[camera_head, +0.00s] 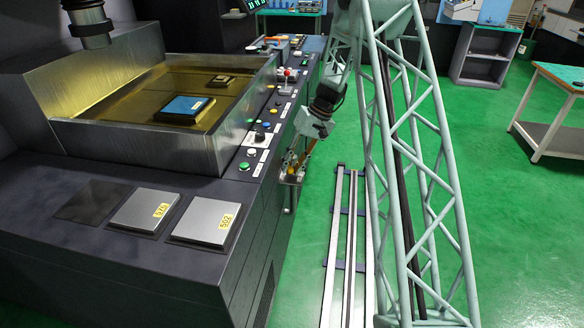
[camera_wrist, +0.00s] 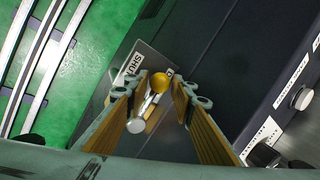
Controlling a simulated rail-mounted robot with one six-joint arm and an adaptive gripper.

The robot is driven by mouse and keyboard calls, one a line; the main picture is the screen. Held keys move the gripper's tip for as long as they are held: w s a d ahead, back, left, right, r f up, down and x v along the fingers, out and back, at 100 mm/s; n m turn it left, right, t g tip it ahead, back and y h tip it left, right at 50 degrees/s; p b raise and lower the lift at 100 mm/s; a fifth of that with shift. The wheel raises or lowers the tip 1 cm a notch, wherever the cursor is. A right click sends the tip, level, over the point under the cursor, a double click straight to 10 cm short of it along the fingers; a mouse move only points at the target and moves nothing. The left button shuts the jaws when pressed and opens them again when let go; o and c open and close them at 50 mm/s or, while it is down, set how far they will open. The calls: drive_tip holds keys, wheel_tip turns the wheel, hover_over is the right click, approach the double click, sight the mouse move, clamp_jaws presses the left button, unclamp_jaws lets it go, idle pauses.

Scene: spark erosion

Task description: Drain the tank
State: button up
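The tank (camera_head: 140,148) is a metal-walled basin in the left of the head view, with amber liquid (camera_head: 130,100) in it. A lever with a yellow ball knob (camera_wrist: 159,83) and a bright metal shaft shows in the wrist view. It stands in front of a metal plate (camera_wrist: 150,59) lettered "SHU", the rest of the word being hidden. My gripper (camera_wrist: 153,92) is open, its two fingers on either side of the lever with gaps visible. In the head view my gripper (camera_head: 298,160) points down beside the machine's right side; the lever is hard to make out there.
A blue-topped block (camera_head: 184,108) and a smaller block (camera_head: 221,80) are in the tank. A control strip with a green button (camera_head: 244,167) runs along the machine's edge. Plates 502 (camera_head: 205,224) and another (camera_head: 145,210) lie in front. Floor rails (camera_head: 345,240) run beside the machine.

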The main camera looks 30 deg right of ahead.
drive_tip(key=shift+c, duration=0.5)
clamp_jaws()
